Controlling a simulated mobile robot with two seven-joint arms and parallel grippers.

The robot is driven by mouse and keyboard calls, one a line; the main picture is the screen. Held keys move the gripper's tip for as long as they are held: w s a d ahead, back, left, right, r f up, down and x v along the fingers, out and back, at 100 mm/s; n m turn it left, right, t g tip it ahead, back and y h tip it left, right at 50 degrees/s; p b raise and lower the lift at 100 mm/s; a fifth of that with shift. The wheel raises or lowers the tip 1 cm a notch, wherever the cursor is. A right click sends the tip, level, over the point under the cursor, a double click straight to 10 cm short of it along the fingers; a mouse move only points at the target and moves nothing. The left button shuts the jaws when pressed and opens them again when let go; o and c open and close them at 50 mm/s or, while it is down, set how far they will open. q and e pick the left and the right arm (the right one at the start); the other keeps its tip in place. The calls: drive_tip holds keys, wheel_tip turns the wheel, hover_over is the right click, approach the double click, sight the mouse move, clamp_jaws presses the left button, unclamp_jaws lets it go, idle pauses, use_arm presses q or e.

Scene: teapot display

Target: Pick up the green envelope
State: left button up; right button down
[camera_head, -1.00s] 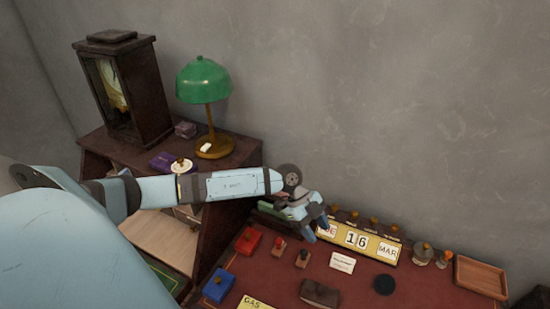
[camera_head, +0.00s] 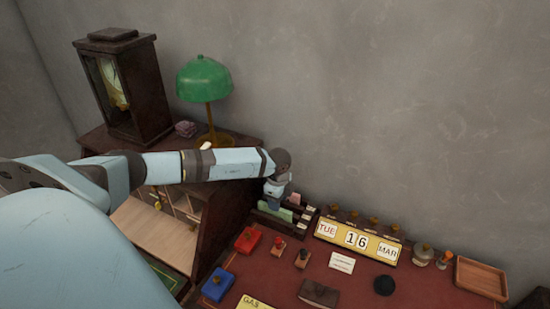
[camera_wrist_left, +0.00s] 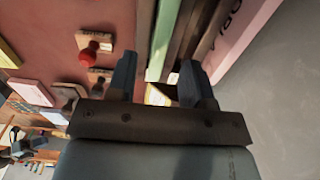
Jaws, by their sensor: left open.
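The green envelope (camera_head: 280,212) stands in a dark letter rack (camera_head: 300,224) at the back left of the desk. In the left wrist view it shows as a narrow green strip (camera_wrist_left: 162,42), edge-on in the gap between the fingertips. My left gripper (camera_head: 271,201) points down at the rack, right at the envelope's upper part. Its fingers (camera_wrist_left: 158,78) are open, one on either side of the strip's line. I cannot tell whether they touch the envelope.
A pink envelope (camera_wrist_left: 245,30) stands close beside the rack slats. The perpetual calendar (camera_head: 357,240) is just right of the rack. Stamps and a red box (camera_head: 248,240) lie in front. A green lamp (camera_head: 204,80) and clock (camera_head: 118,90) stand on the cabinet behind.

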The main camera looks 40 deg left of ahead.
sight(275, 214)
use_arm(q)
wheel_tip(275, 214, down, 5)
drive_tip(key=shift+r+p, duration=0.1)
drive_tip(key=shift+p, duration=0.2)
clamp_jaws()
